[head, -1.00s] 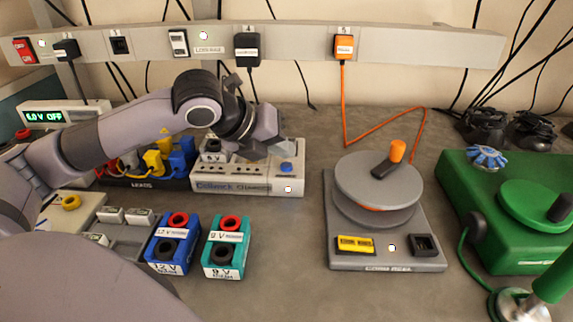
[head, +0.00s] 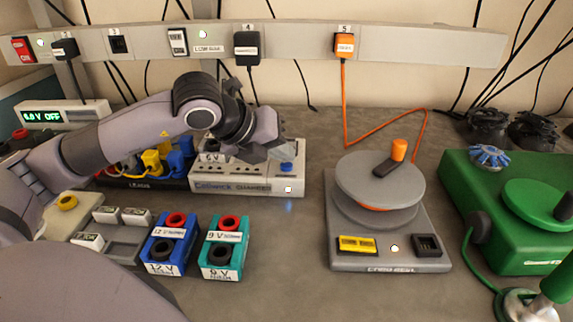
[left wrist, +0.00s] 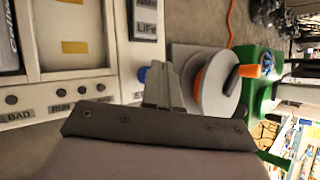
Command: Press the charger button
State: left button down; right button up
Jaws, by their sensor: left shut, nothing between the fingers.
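The charger (head: 240,186) is a pale box at the back middle of the bench, with a round blue button (head: 286,167) at its right end. A white dot (head: 288,189) shows on its front below the button. My left gripper (head: 283,150) is shut and empty, its fingertips just above and behind the button in the head view. In the left wrist view the closed fingers (left wrist: 165,88) are close beside the blue button (left wrist: 142,75), which they partly hide. I cannot tell whether they touch it. A 6 V battery (head: 212,153) sits on the charger, partly behind my gripper. My right gripper is out of view.
Blue 12 V (head: 153,250) and teal 9 V (head: 208,255) battery blocks stand in front of the charger. A grey turntable device (head: 345,190) is to the right, and a green machine (head: 530,240) beyond it. Bare bench lies between charger and turntable.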

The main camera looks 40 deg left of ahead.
aim_at(282, 166)
pick_arm(q)
jog(key=shift+f+b, duration=0.3)
jog(key=shift+b, duration=0.05)
dwell(0.3)
jog(key=shift+r, duration=0.1)
jog(key=shift+r+p, duration=0.4)
jog(key=shift+r, duration=0.3)
jog(key=shift+r, duration=0.1)
jog(key=shift+r+p, duration=1.6)
jog(key=shift+r, duration=0.9)
jog(key=shift+f, duration=0.1)
